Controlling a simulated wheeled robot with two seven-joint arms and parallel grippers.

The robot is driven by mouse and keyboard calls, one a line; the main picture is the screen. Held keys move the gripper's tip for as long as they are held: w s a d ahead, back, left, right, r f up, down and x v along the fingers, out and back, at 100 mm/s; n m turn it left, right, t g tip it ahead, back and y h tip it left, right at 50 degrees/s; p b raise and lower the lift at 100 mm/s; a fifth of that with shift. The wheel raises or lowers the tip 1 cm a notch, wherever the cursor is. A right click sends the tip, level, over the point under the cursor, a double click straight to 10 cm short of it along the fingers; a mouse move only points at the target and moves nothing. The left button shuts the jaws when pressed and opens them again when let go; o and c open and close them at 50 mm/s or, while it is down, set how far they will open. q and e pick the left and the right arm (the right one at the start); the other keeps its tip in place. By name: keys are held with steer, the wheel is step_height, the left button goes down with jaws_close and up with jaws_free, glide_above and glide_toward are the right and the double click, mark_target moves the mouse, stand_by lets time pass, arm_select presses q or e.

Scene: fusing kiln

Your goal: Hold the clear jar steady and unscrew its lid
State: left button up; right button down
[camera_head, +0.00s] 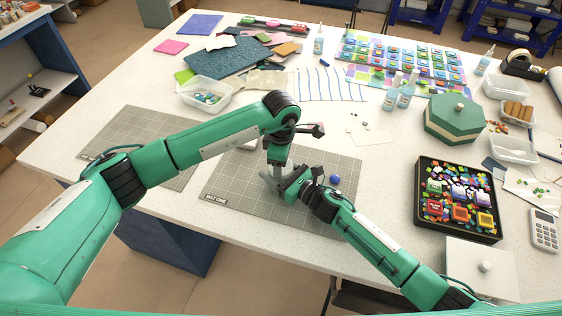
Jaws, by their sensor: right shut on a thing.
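My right gripper (275,184) is low over the front grey cutting mat (240,200), reaching in from the right. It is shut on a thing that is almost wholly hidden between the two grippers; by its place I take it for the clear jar. My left gripper (276,168) points straight down at the same spot, just above the right one. Whether its fingers are open or shut is hidden. No lid shows clearly there. A small round blue thing (335,180) sits on the mat right of my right gripper; I cannot tell whether it is a lid.
A second grey mat (125,135) lies to the left. A black tray (424,205) of small bright pieces, a green hexagonal box (455,120) and a white lidded box (480,258) stand right. Bare table lies left.

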arm_select(q)
steer(key=o, duration=1.1)
steer(key=shift+r, duration=2.3)
steer(key=m, duration=0.1)
steer(key=r+m, duration=0.1)
steer(key=m, duration=0.1)
steer(key=r+m, duration=0.1)
steer(key=m, duration=0.3)
steer(key=r+m, duration=0.1)
steer(key=m, duration=0.1)
steer(key=shift+r+m, duration=0.15)
steer(key=shift+m, duration=0.25)
steer(key=shift+f, duration=3.95)
steer(key=shift+c, duration=0.5)
